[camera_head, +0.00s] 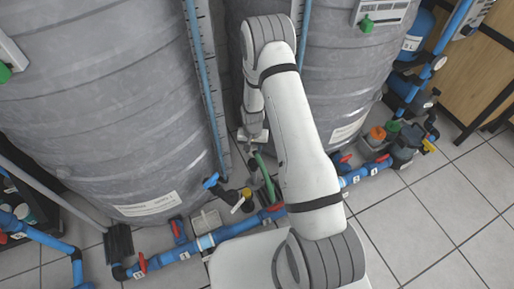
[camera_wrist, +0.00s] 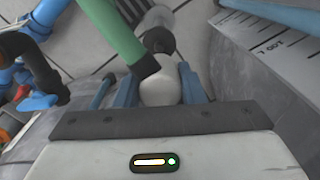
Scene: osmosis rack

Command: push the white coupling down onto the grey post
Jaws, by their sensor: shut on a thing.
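In the wrist view, my gripper (camera_wrist: 160,84) has its two blue fingers closed on the white coupling (camera_wrist: 160,92), a pale rounded piece. A green hose (camera_wrist: 116,28) with a dark end crosses in front of the coupling and hides part of it. Just beyond the coupling is a dark grey piece (camera_wrist: 158,41), which may be the grey post. I cannot tell whether the coupling touches it. In the head view, my gripper (camera_head: 252,136) reaches down between the two large tanks, above the green hose (camera_head: 264,178). The coupling is too small to make out there.
Grey tanks stand left (camera_head: 110,100) and right (camera_head: 345,75) of my arm, leaving a narrow gap. Blue pipes (camera_head: 235,232) with red valve handles run along the floor in front. In the wrist view, a ruled scale (camera_wrist: 270,50) stands close on the right.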

